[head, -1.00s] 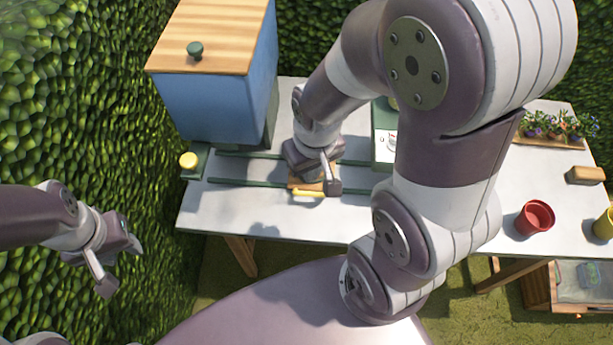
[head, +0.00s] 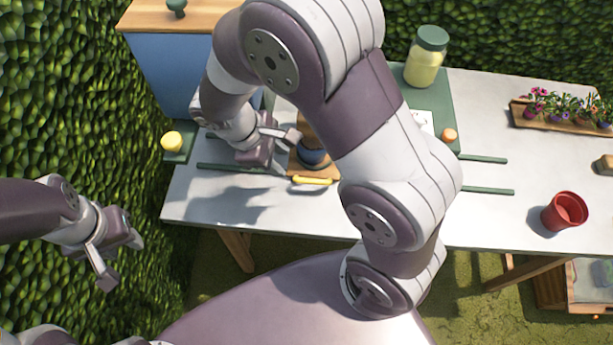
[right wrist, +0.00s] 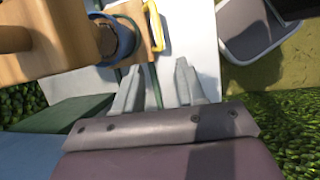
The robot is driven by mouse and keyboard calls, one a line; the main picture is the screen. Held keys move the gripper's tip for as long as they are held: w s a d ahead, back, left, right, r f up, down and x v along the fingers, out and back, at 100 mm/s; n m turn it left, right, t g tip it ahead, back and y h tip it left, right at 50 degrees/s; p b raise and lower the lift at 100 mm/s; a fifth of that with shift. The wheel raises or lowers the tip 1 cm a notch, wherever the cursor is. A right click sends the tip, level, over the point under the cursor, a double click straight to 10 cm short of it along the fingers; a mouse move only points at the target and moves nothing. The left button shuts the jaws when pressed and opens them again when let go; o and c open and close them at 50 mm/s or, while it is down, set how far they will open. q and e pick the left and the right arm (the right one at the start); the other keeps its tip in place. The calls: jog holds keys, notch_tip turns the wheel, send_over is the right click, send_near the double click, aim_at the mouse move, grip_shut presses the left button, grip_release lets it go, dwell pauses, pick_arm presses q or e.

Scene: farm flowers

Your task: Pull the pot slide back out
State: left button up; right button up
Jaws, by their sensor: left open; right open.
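The pot slide is a small wooden board (head: 297,169) with a yellow handle (head: 314,181) at its front edge. It lies by the green rails on the white table, and a blue pot (head: 313,157) stands on it. My right arm partly hides both. In the right wrist view the pot (right wrist: 126,38) and yellow handle (right wrist: 154,25) show beyond the fingers. My right gripper (head: 284,152) is open and empty, just left of the pot; contact cannot be told. My left gripper (head: 121,262) is open and empty, off the table at left.
A blue box with a wooden lid (head: 165,70) stands at back left, near a yellow knob (head: 172,142) on a green base. A lidded jar (head: 426,58) stands behind my right arm. A red pot (head: 564,211) and flower tray (head: 560,113) are at right.

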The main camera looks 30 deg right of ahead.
jog(key=d, duration=0.2)
send_near(311, 180)
jog(key=s+f, duration=0.1)
jog(key=f, duration=0.1)
jog(key=d+f, duration=0.1)
jog(key=d+f+b, duration=0.1)
jog(key=f, duration=0.1)
jog(key=w+f, duration=0.1)
jog(key=shift+d+f, duration=0.35)
jog(key=shift+d, duration=0.05)
jog(key=shift+s+d+f, duration=0.15)
jog(key=shift+f, duration=0.05)
jog(key=shift+s, duration=0.25)
jog(key=shift+w+f, duration=0.1)
jog(key=shift+w, duration=0.05)
jog(key=shift+c, duration=1.3)
pick_arm(q)
jog(key=shift+s+f, duration=0.2)
jog(key=shift+s, duration=0.25)
pick_arm(e)
grip_shut()
